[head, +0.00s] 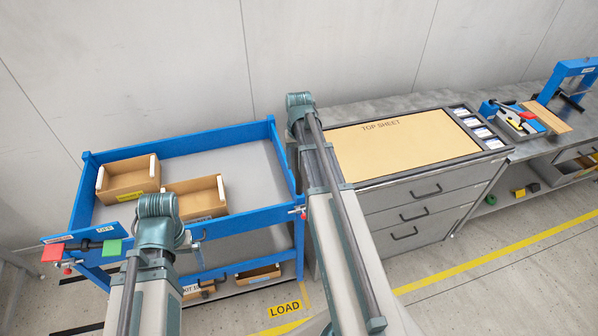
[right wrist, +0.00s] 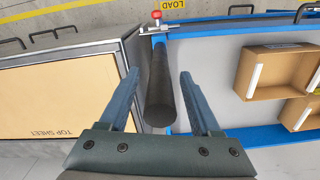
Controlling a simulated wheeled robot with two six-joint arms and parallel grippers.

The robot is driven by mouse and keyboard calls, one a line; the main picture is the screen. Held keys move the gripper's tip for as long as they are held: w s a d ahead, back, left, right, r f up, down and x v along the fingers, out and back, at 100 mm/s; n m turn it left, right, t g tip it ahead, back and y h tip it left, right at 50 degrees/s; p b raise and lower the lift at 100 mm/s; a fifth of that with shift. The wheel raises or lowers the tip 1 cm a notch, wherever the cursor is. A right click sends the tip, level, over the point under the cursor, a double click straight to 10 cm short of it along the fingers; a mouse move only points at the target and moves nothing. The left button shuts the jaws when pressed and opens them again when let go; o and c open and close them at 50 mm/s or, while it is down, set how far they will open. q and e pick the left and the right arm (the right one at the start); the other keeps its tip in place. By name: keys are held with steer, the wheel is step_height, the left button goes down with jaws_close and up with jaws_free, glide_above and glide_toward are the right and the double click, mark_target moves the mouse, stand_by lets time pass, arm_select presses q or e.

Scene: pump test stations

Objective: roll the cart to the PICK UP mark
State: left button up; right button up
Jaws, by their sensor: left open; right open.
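The blue cart (head: 235,212) stands at the left in the head view, with a grey top deck and a lower shelf. Its blue rim also shows in the right wrist view (right wrist: 222,80). A LOAD floor mark (head: 285,308) lies by its front right corner. No PICK UP mark is in view. My left gripper (head: 190,242) is open near the cart's front rail, mostly hidden by my arm. My right gripper (right wrist: 160,73) is open, its fingers either side of a dark round bar (right wrist: 157,95) beside the cart rim. Whether they touch it cannot be told.
Cardboard bins (head: 130,178) sit on the cart deck. A grey drawer cabinet (head: 415,207) with a TOP SHEET panel (head: 405,145) stands close to the cart's right. A bench with blue tools (head: 515,117) continues right. A wall closes the back. Floor in front is clear.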

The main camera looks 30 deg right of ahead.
steer(key=shift+f, duration=0.6)
jaws_close()
stand_by(1.1)
